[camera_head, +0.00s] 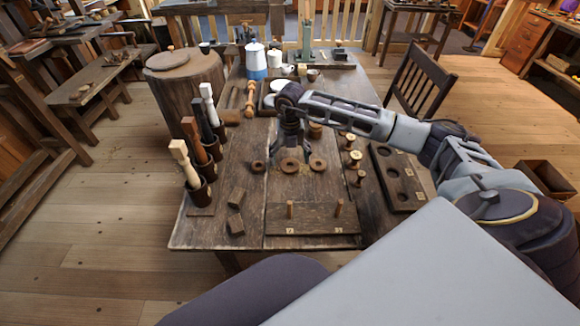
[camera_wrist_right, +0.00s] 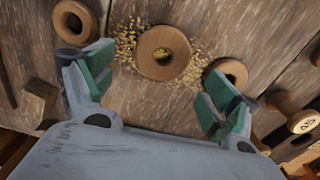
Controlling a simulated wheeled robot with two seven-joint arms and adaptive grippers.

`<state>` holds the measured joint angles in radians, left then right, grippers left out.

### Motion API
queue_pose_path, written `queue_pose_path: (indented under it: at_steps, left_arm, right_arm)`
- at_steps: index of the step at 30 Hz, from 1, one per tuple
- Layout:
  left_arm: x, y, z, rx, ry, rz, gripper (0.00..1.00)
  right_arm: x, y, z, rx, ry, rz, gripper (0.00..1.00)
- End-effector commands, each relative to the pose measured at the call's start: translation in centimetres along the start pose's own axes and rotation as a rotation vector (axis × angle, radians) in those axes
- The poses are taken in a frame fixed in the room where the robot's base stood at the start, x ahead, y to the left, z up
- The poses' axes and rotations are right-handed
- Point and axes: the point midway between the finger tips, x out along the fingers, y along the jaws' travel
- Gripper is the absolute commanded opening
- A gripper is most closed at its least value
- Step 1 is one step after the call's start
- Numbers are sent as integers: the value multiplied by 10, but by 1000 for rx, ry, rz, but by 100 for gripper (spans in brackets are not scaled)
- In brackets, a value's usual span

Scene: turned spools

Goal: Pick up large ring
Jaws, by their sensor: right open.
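The large ring (camera_head: 290,172) is a wooden ring, the middle one of three rings lying flat in a row on the table. In the right wrist view the large ring (camera_wrist_right: 146,53) lies among wood shavings, which also show through its hole. My right gripper (camera_head: 290,155) is above it with fingers pointing down. In the right wrist view my right gripper (camera_wrist_right: 160,74) is open and empty, its green-padded fingers apart on either side of the large ring's near edge. Smaller rings lie left (camera_head: 258,171) and right (camera_head: 318,168) of it. My left gripper is not in view.
A board (camera_head: 312,226) with two upright pegs lies at the table's front. Several spools (camera_head: 355,158) and a tray with round recesses (camera_head: 404,202) are to the right.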

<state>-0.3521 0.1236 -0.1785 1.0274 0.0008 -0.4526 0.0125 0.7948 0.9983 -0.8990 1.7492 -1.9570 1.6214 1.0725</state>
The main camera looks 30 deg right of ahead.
Motion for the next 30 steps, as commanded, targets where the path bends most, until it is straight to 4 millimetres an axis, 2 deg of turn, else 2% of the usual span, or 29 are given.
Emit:
queue_pose_path:
  at_steps: [6,10,18,26,30]
  left_arm:
    - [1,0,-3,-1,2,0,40]
    - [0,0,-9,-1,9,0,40]
    - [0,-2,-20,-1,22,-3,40]
    - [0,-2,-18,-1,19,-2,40]
    - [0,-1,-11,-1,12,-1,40]
  right_arm:
    - [26,-1,-2,1,2,-1,88]
    - [35,0,-1,0,0,0,88]
    - [38,-1,-1,0,0,0,88]
    - [38,-1,-1,0,0,0,88]
    - [38,-1,-1,0,0,0,70]
